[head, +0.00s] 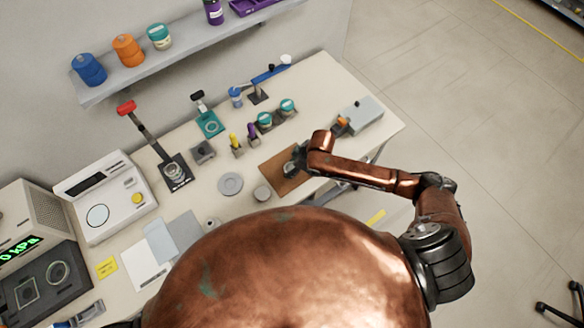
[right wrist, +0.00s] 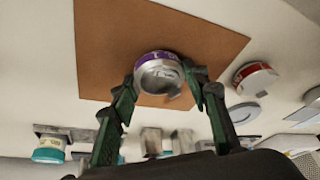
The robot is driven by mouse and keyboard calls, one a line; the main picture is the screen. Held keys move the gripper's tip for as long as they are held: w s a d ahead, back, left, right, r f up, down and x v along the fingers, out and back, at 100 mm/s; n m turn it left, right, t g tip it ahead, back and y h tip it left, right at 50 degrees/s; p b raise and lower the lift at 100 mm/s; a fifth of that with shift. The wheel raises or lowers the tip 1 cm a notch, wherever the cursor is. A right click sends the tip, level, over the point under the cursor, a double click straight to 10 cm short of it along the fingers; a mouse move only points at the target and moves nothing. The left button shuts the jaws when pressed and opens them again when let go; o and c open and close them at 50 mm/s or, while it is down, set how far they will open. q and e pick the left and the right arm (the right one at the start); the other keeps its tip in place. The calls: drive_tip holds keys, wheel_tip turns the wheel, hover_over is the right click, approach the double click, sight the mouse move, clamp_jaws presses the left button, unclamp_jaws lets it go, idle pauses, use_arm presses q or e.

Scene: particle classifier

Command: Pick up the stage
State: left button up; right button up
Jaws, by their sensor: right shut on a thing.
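A small silver round piece with a purple band (right wrist: 158,72) is between the fingers of my right gripper (right wrist: 160,84) in the right wrist view; I take it to be the stage. The green, jointed fingers are shut on it from both sides. It is over the brown mat (right wrist: 110,40), and I cannot tell whether it touches the mat. In the head view my right gripper (head: 294,160) is over the mat (head: 283,183), and the held piece is mostly hidden by the gripper. My left gripper is not in view.
A grey round piece (head: 262,193) and a flat grey disc (head: 230,184) lie left of the mat. Teal-lidded jars (head: 264,120) and small stands are behind it. A grey box (head: 362,115) stands at the right end of the table. A shelf (head: 180,50) runs along the wall.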

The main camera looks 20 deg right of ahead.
drive_tip(key=shift+r, duration=0.45)
wheel_tip(320, 180, up, 2)
drive_tip(key=shift+w, duration=0.1)
drive_tip(key=s+a+r, duration=0.2)
drive_tip(key=s+r, duration=0.7)
drive_tip(key=s, duration=0.5)
drive_tip(key=shift+a+r, duration=0.25)
drive_tip(key=shift+r, duration=0.1)
drive_tip(key=shift+w, duration=0.1)
